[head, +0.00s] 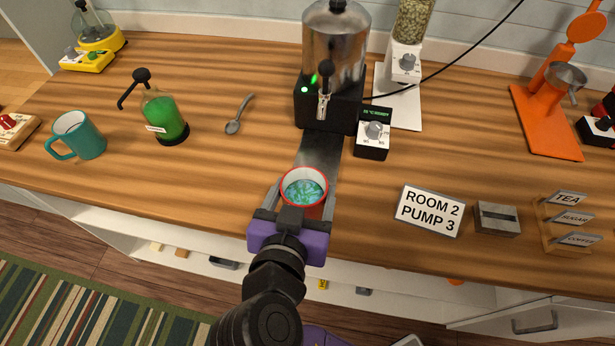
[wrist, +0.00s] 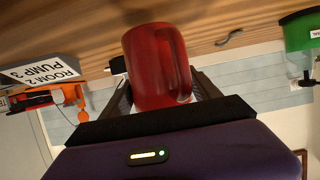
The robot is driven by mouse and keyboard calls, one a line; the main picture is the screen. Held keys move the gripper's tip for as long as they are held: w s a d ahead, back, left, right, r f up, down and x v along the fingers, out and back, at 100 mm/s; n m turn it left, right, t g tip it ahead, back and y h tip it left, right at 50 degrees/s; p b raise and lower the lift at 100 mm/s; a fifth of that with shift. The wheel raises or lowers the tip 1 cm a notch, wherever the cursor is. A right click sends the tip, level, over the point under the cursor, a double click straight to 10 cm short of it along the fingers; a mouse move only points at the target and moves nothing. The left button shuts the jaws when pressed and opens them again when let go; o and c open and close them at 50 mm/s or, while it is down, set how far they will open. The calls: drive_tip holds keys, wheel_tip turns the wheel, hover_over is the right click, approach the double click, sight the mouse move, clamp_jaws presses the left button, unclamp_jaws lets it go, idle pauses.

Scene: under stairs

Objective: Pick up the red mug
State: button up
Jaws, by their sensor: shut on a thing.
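The red mug (head: 305,188) is near the front edge of the wooden counter in the head view, in front of the black dispenser. Its inside looks pale, with something blue-green in it. It fills the middle of the wrist view (wrist: 156,65), with its handle showing on the right side. My purple gripper (head: 296,198) reaches in from the front and is shut on the mug, with one finger on each side. In the wrist view my gripper (wrist: 158,95) also holds the mug between its fingers. I cannot tell whether the mug touches the surface below.
A metal and black dispenser (head: 333,65) stands behind the mug, with a small control box (head: 373,133) beside it. A sign (head: 429,211) and a metal block (head: 497,219) stand to the right. A teal mug (head: 78,136), a green pump bottle (head: 163,115) and a spoon (head: 238,114) are left.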

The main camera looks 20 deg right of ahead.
drive_tip(key=shift+s+a+b, duration=0.15)
drive_tip(key=shift+s+a, duration=0.55)
drive_tip(key=shift+s, duration=0.2)
drive_tip(key=shift+s+a+b, duration=0.15)
drive_tip(key=shift+s+a, duration=0.5)
drive_tip(key=shift+s, duration=0.25)
drive_tip(key=shift+s, duration=0.1)
